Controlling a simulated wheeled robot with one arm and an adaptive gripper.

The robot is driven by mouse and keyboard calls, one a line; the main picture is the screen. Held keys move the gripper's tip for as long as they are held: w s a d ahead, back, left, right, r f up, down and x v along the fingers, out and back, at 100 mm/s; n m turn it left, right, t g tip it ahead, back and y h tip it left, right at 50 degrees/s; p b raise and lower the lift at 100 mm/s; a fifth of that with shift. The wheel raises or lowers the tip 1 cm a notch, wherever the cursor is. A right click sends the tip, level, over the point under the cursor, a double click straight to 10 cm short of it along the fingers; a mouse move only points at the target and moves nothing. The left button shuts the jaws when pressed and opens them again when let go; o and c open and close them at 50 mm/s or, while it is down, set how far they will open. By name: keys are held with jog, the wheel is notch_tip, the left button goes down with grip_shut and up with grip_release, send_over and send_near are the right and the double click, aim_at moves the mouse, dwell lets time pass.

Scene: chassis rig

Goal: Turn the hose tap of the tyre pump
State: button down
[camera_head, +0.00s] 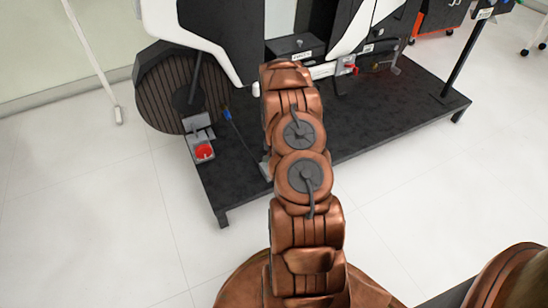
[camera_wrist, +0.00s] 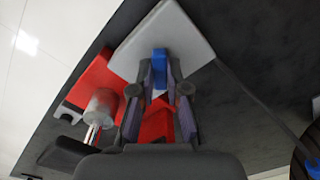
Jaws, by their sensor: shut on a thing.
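In the wrist view, a small blue tap (camera_wrist: 160,66) stands between my gripper's (camera_wrist: 161,88) fingertips. The fingers are closed on it from both sides. Behind it is a pale grey plate (camera_wrist: 188,35), with a red body (camera_wrist: 97,78) to the left and more red showing between the fingers; these look like parts of the tyre pump. A cloudy pale cylinder (camera_wrist: 102,104) lies left of the fingers. In the head view my arm hides the gripper and the tap; a sliver of grey (camera_head: 265,170) shows at the arm's left edge.
The black platform (camera_head: 400,105) carries the chassis rig, with a large ribbed wheel (camera_head: 160,90) at left. A grey box with a red button (camera_head: 204,152) sits near the platform's left edge. The white floor (camera_head: 130,230) in front is clear.

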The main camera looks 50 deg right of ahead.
dwell(0.3)
jog(key=c, duration=1.2)
grip_release()
jog(key=shift+o, duration=0.2)
notch_tip(320, 180, up, 12)
